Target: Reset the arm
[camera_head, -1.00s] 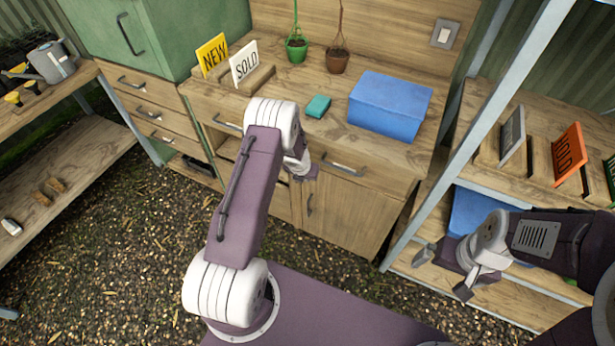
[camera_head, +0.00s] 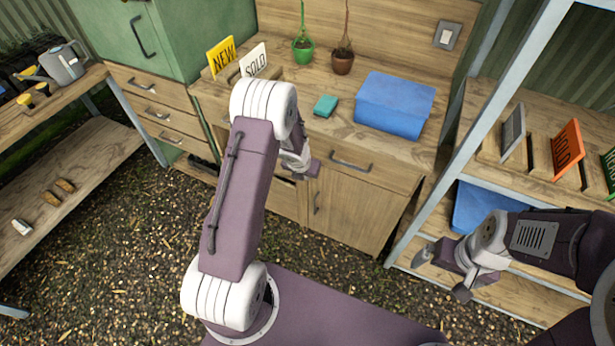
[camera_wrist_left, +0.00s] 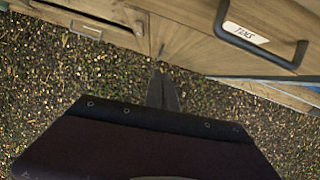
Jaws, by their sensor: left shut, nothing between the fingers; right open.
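My left arm comes up from the base in the head view and bends at a raised elbow. My left gripper (camera_head: 302,172) hangs in front of the wooden cabinet, below the worktop. In the left wrist view its fingers (camera_wrist_left: 162,92) are together with nothing between them, over the gravel and beside the cabinet front. My right gripper (camera_head: 445,272) is open at the lower right of the head view, by the lower part of the shelf rack.
The wooden cabinet (camera_head: 355,215) carries a blue box (camera_head: 395,103), a teal block (camera_head: 325,106), two potted plants and NEW and SOLD signs. A shelf rack (camera_head: 440,180) stands right; gravel lies below.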

